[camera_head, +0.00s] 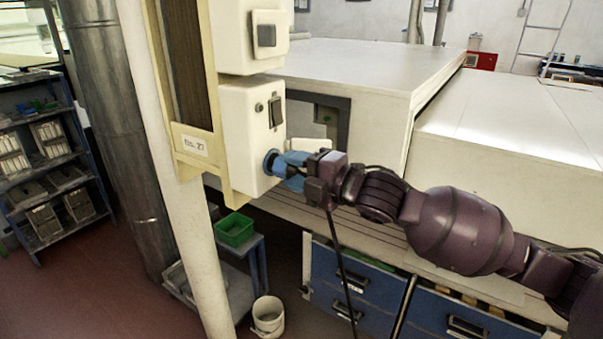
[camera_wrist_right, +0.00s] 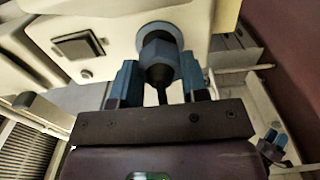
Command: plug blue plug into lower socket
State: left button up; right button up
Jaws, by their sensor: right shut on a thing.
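The lower socket (camera_head: 269,160) is a round blue-rimmed opening on the cream lower box (camera_head: 241,130), which is fixed to the post. My right gripper (camera_head: 293,171) is at its right side, shut on the blue plug. In the right wrist view the blue plug (camera_wrist_right: 159,64) sits between the fingers of my gripper (camera_wrist_right: 158,80), its dark cable toward the palm. Its front end is lined up with the socket and meets its rim (camera_wrist_right: 158,31); how deep it sits is hidden. My left gripper is not in view.
A second cream box (camera_head: 242,40) is above the lower one. A dark switch (camera_head: 276,110) is close above the gripper. A large white cabinet (camera_head: 345,75) stands behind my right arm. A green bin (camera_head: 235,229) and white bucket (camera_head: 268,316) are below.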

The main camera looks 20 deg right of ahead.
jog(key=shift+d+r, duration=0.1)
dwell(0.9)
jog(key=shift+p, duration=0.3)
dwell(0.4)
dwell(0.4)
dwell(0.6)
jog(key=shift+p, duration=0.5)
jog(key=shift+w+a, duration=0.35)
jog(key=shift+w, duration=0.15)
dwell(0.5)
